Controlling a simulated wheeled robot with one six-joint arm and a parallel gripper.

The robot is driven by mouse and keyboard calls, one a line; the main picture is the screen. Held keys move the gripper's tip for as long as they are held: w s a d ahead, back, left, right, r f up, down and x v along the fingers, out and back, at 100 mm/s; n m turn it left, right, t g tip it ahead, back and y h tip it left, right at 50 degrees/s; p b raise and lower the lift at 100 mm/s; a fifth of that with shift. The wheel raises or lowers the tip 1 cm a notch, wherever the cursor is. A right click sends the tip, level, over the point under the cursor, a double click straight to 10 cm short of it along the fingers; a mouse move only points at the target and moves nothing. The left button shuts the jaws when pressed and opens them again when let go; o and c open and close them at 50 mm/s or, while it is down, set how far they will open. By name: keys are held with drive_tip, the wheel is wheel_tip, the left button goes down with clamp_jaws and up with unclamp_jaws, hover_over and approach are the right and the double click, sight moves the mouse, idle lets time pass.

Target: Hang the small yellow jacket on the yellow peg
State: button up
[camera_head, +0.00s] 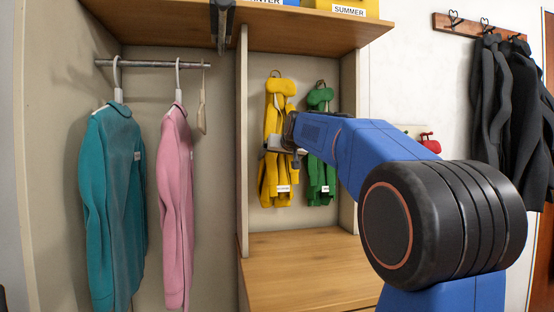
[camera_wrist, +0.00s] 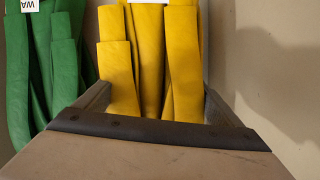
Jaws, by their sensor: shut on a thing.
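The small yellow jacket (camera_head: 272,175) is upright against the back panel of the right-hand cubby, with a white label near its hem. A small loop or hook (camera_head: 275,73) shows just above its collar. I cannot tell whether the jacket hangs on the yellow peg, as the peg's colour is not clear. My gripper (camera_head: 277,146) is at the jacket's middle and shut on it, hiding part of its front. In the wrist view the yellow jacket (camera_wrist: 150,60) fills the space between my fingers (camera_wrist: 157,108).
A green jacket (camera_head: 319,175) hangs close on the right, partly behind my arm. A divider (camera_head: 242,140) stands left of the cubby. Beyond it a teal garment (camera_head: 112,190) and a pink one (camera_head: 175,200) hang from a rail (camera_head: 150,64). A wooden bench (camera_head: 300,262) lies below.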

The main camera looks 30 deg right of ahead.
drive_tip(key=shift+s+a, duration=0.35)
drive_tip(key=shift+s, duration=0.95)
drive_tip(key=shift+s+a, duration=0.4)
drive_tip(key=shift+s, duration=0.85)
drive_tip(key=shift+s+a, duration=0.35)
drive_tip(key=shift+s, duration=0.95)
drive_tip(key=shift+r, duration=0.1)
